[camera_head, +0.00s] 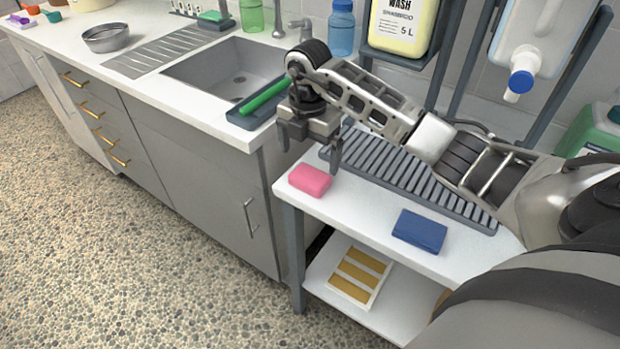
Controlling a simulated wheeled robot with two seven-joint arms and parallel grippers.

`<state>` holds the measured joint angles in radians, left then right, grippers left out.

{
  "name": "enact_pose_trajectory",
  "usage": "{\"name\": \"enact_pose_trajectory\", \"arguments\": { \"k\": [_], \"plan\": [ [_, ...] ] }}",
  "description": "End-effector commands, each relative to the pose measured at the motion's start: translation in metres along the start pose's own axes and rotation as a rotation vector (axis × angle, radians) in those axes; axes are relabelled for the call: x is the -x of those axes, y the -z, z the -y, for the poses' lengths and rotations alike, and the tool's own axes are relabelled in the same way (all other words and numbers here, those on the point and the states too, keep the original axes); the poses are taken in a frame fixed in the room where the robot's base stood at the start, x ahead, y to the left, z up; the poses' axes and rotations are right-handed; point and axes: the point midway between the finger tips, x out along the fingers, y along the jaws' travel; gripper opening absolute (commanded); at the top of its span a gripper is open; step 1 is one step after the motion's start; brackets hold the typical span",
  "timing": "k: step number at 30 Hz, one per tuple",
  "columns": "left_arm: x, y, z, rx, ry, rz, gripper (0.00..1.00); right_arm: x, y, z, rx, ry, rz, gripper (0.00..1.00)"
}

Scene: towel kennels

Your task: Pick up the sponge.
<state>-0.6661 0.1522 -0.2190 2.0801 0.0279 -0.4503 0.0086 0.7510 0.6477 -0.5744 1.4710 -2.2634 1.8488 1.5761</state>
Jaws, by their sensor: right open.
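A pink rounded block (310,180) lies near the left front corner of the white side table (375,228). A flat dark blue block (419,230) lies further right near the table's front edge. Either could be the sponge; I cannot tell which from the picture. My right gripper (309,156) is open and empty, pointing down above the table's left end. Its fingers are just behind and above the pink block and look apart from it. My left gripper is not in view.
A grey ribbed rack (400,180) lies behind the blocks, under my right arm. A green-handled item (264,95) rests in a tray by the sink (225,72). Bottles stand and hang along the wall. A yellow-striped item (360,275) is on the lower shelf.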

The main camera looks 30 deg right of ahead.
Motion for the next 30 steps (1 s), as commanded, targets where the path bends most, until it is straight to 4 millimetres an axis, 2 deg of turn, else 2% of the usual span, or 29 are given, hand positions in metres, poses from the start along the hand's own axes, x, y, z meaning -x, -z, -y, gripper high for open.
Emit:
{"name": "enact_pose_trajectory", "arguments": {
  "k": [5,15,23,24,28,29,30],
  "plan": [
    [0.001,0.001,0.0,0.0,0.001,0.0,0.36,-0.011,0.001,0.001,0.002,0.001,-0.002,1.0],
    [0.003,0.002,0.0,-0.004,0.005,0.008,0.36,-0.056,0.004,0.005,0.002,0.0,-0.002,1.0],
    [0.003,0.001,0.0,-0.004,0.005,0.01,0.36,-0.06,0.003,0.005,0.002,-0.001,-0.001,1.0],
    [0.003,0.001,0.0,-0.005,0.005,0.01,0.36,-0.06,0.003,0.005,0.002,-0.001,-0.001,0.97],
    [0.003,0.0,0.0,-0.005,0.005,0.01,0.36,-0.06,0.003,0.005,0.002,-0.001,-0.001,0.61],
    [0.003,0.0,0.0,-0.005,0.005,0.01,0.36,-0.06,0.003,0.005,0.002,-0.001,-0.001,0.56],
    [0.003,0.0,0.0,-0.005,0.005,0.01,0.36,-0.06,0.003,0.005,0.002,-0.001,-0.001,0.55]
  ]
}}
